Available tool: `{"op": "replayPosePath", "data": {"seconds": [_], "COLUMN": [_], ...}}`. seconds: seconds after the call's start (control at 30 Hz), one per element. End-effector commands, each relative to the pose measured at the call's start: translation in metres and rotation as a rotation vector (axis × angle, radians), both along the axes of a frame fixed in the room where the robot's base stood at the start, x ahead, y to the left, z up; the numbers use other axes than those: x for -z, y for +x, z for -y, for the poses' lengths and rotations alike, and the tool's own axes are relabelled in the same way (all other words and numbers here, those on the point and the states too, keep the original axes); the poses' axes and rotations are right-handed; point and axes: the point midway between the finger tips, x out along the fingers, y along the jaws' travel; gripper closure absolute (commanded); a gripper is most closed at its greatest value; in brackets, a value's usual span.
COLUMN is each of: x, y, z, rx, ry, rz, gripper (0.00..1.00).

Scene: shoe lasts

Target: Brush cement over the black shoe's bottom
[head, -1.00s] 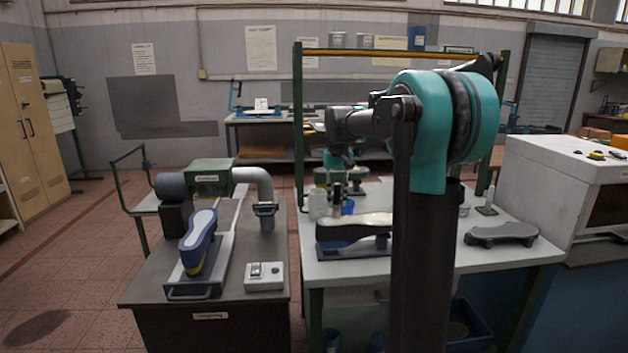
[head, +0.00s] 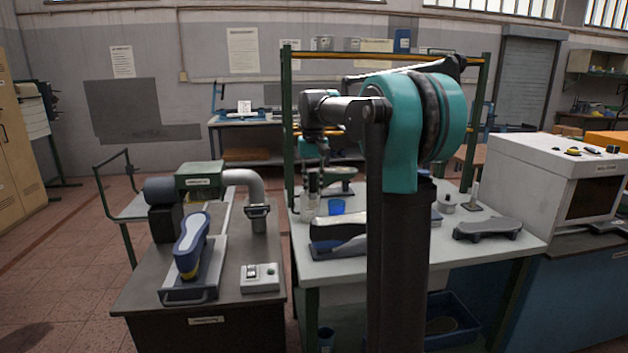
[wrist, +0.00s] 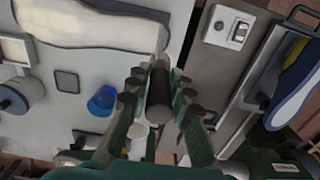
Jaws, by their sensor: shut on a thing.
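The black shoe (head: 336,231) sits bottom up on a stand on the pale bench, and my arm hides its right part. Its cream bottom (wrist: 95,22) fills the upper left of the wrist view. My gripper (wrist: 158,98) is shut on a dark cylindrical handle, apparently the brush (wrist: 159,90); its bristles are not clear. In the head view my gripper (head: 314,188) is small, above the bench behind the shoe and beside a blue cup (head: 336,206). The cup (wrist: 102,101) is left of the held brush in the wrist view. Brush and shoe appear apart.
The left bench holds a machine, a blue shoe (head: 190,245) on a stand and a switch box (head: 259,278). A clear jar (head: 309,205) stands near the cup. A green frame rises behind.

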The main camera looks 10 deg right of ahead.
Motion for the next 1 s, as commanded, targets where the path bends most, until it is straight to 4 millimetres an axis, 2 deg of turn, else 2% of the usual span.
{"op": "replayPosePath", "data": {"seconds": [0.4,1.0], "x": [-0.035,-0.038], "y": [-0.001,-0.001], "z": [0.002,0.002], "rx": [0.0,0.0], "ry": [0.0,0.0], "rz": [0.0,0.0], "gripper": [1.0,1.0]}}
